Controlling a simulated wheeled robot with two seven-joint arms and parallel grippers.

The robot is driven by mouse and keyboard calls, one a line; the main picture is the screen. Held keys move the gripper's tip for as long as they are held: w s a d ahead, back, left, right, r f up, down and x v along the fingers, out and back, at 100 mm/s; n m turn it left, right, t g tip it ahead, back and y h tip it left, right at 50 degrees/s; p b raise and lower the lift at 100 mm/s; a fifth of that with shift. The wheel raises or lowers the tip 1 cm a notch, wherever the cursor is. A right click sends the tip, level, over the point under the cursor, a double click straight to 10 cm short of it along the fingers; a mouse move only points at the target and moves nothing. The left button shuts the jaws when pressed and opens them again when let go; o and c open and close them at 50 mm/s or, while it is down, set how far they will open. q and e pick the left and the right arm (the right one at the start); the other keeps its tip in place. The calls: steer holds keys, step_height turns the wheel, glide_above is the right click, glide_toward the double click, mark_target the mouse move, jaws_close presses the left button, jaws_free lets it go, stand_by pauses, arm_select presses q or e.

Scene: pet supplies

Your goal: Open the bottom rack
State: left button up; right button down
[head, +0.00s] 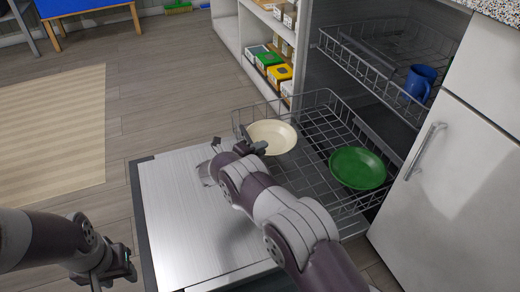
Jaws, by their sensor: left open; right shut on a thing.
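The bottom rack (310,180) is a grey wire basket pulled out of the dishwasher, over its lowered door (170,205). My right gripper (258,149) is at the rack's front edge, just beside the cream bowl, and is shut on the rack. My wrist and arm hide part of the front edge and the near side. My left gripper (125,266) is open and empty at the lower left, left of the door and away from the rack.
The upper rack (370,65) sits inside the dishwasher with a blue mug (420,82) in it. A white fridge-like door with a handle (425,150) stands at the right. A shelf with boxes (268,60) is behind. Open floor and a beige rug (55,135) lie to the left.

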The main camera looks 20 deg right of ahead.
steer(key=c, duration=1.4)
jaws_free()
steer(key=p+v, duration=0.6)
steer(key=v, duration=0.6)
steer(key=shift+s+a, duration=0.15)
steer(key=shift+a, duration=0.15)
